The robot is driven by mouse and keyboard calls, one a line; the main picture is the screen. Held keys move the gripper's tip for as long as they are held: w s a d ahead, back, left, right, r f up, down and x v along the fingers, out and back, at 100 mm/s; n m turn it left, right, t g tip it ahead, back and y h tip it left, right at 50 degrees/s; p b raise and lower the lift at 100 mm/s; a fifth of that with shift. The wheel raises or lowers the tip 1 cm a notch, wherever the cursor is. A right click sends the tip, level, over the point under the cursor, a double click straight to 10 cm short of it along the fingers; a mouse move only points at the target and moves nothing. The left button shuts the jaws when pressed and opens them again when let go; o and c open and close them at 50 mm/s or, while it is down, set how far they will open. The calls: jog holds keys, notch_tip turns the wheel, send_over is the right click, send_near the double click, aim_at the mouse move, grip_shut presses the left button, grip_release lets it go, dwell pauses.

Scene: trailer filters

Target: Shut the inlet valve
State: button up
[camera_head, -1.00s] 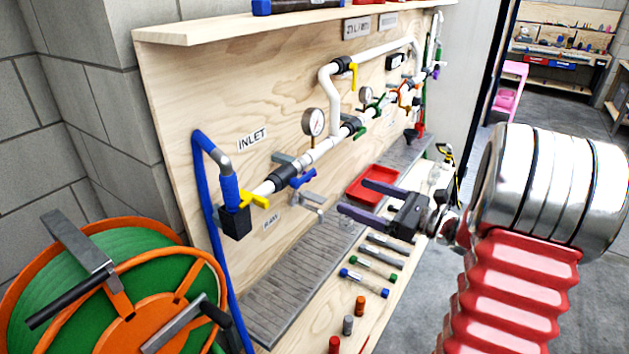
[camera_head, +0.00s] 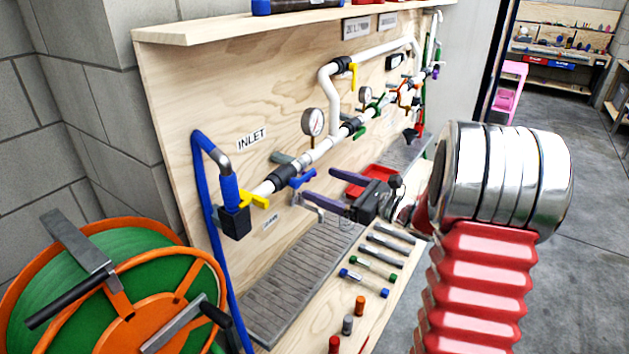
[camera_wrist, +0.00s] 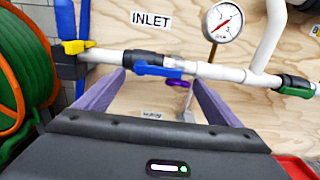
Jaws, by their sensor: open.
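The INLET label (camera_head: 252,139) is on the plywood board above the white pipe. Below it, a yellow valve handle (camera_head: 256,201) sits by the black block at the blue hose's end; it also shows at upper left in the wrist view (camera_wrist: 73,47). A blue valve handle (camera_head: 302,180) is further right along the pipe; in the wrist view it lies along the pipe (camera_wrist: 158,71). My gripper (camera_head: 318,184) is open and empty, its purple fingers pointing at the board near the blue handle. In the wrist view the blue handle shows between and beyond the fingertips (camera_wrist: 160,80).
A pressure gauge (camera_head: 313,122) stands on the pipe to the right. Below are a grey slatted tray (camera_head: 290,290), a red bin (camera_head: 362,180) and several small fittings. An orange and green hose reel (camera_head: 110,285) fills the lower left. The blue hose (camera_head: 210,235) hangs beside it.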

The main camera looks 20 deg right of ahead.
aim_at(307, 177)
jog(key=shift+x, duration=2.15)
jog(key=c, duration=1.5)
jog(key=shift+d, duration=0.2)
